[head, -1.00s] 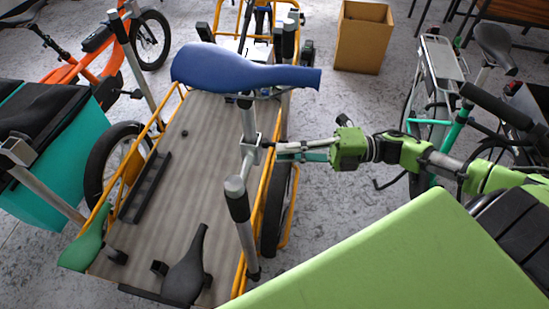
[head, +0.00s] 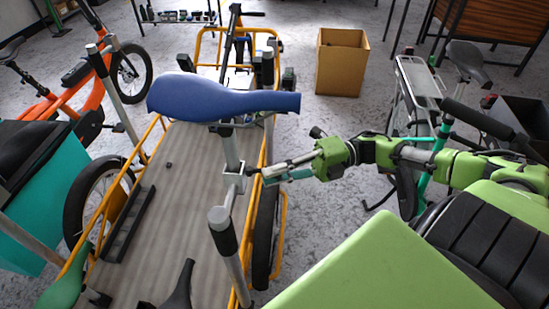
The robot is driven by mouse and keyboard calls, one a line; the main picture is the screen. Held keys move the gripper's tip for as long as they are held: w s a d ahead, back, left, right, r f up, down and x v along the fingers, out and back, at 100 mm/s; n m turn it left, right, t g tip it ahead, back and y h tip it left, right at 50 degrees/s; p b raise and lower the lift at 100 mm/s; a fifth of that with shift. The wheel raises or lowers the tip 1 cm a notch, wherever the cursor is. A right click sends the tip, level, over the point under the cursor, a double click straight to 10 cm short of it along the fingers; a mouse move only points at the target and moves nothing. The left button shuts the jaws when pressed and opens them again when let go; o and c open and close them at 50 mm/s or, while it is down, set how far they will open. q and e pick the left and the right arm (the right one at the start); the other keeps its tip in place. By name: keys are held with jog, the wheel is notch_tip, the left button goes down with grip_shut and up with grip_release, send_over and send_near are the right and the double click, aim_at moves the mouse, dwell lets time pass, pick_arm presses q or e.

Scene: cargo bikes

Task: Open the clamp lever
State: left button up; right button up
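A silver clamp (head: 234,180) sits on the upright metal post (head: 230,149) under the blue saddle (head: 222,98). A small dark piece, which may be the clamp lever (head: 252,172), shows at the clamp's right side, by my fingertips. My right gripper (head: 266,175) reaches in from the right, its fingers pointing left at the clamp and sloping slightly down. Its tips are beside the dark piece; I cannot tell if they touch it or how far apart they are. My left gripper is not in view.
The post stands at the right side of the cargo bike's wooden bed (head: 175,215), inside a yellow rail (head: 258,170). A second post with a black collar (head: 224,235) stands nearer.

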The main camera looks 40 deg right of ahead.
jog(key=o, duration=0.3)
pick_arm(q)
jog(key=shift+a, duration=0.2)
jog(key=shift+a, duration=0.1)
